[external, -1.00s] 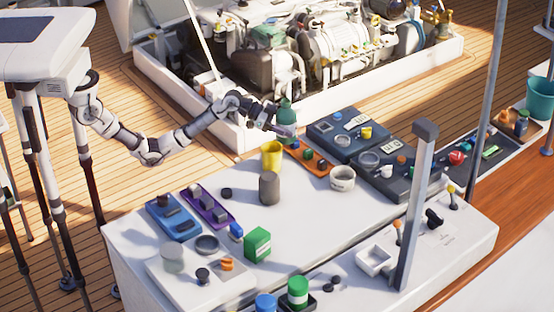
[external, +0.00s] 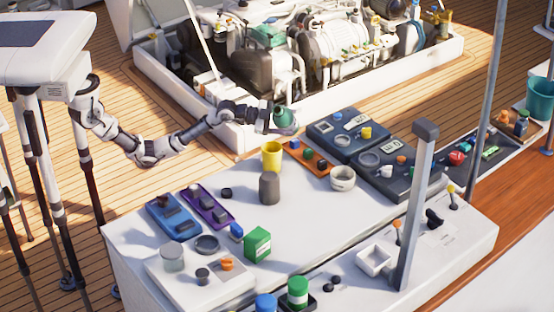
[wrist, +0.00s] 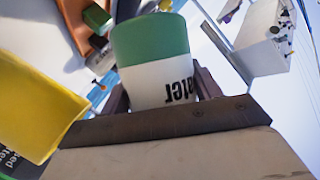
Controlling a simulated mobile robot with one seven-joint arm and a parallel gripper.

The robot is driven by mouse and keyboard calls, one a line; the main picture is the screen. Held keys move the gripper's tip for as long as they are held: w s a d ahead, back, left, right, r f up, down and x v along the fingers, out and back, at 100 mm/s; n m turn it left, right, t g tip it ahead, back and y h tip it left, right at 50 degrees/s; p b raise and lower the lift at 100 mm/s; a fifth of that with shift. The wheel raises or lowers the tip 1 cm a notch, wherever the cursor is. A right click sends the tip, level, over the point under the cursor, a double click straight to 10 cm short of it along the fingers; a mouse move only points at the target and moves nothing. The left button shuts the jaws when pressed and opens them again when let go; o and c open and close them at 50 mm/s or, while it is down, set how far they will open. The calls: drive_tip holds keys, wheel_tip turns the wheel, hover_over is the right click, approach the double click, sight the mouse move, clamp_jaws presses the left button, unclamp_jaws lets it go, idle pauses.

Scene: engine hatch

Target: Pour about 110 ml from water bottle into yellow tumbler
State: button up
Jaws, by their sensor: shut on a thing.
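My gripper (external: 285,122) is shut on the water bottle (external: 283,116), above the far edge of the white counter. In the wrist view the bottle (wrist: 152,55) has a green upper part and a white label with dark lettering, held between the fingers. The bottle looks tilted in the external view; its mouth and water level cannot be made out. The yellow tumbler (external: 271,156) stands upright on the counter, below and slightly left of the bottle. It also fills the left side of the wrist view (wrist: 35,105). Its inside is hidden.
A grey cylinder (external: 269,188) stands just in front of the tumbler. The open engine hatch (external: 225,140) is behind.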

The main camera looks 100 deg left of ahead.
sight(298, 124)
drive_tip(key=shift+a+f+m+t+b, duration=0.15)
drive_tip(key=shift+m+t+b, duration=0.25)
drive_tip(key=shift+b, duration=0.6)
drive_tip(key=m+b, duration=0.1)
drive_tip(key=a+m+b, duration=0.1)
drive_tip(key=b, duration=0.1)
drive_tip(key=shift+w+f+t+y, duration=0.2)
drive_tip(key=shift+t+y, duration=0.2)
drive_tip(key=f+b, duration=0.1)
drive_tip(key=b, duration=0.1)
drive_tip(key=f+m+b, duration=0.1)
drive_tip(key=shift+w+a+f+t+b, duration=0.1)
drive_tip(key=shift+a+f+t+b, duration=0.1)
drive_tip(key=shift+f+t+b, duration=0.15)
drive_tip(key=shift+a+f+m+b, duration=0.1)
drive_tip(key=shift+a+m+b, duration=0.05)
drive_tip(key=shift+m+b, duration=0.3)
drive_tip(key=shift+r+m+t+b, duration=0.3)
drive_tip(key=shift+m+t+b, duration=0.2)
drive_tip(key=shift+m, duration=0.35)
drive_tip(key=shift+d+r+m+t+b, duration=0.25)
drive_tip(key=shift+r+m+b, duration=0.4)
drive_tip(key=shift+b, duration=0.2)
drive_tip(key=shift+r, duration=0.15)
drive_tip(key=shift+d+r+m+t+h+b, duration=0.1)
drive_tip(key=shift+r+m+t+h+b, duration=0.35)
drive_tip(key=shift+m+b, duration=0.5)
drive_tip(key=shift+a+r, duration=0.25)
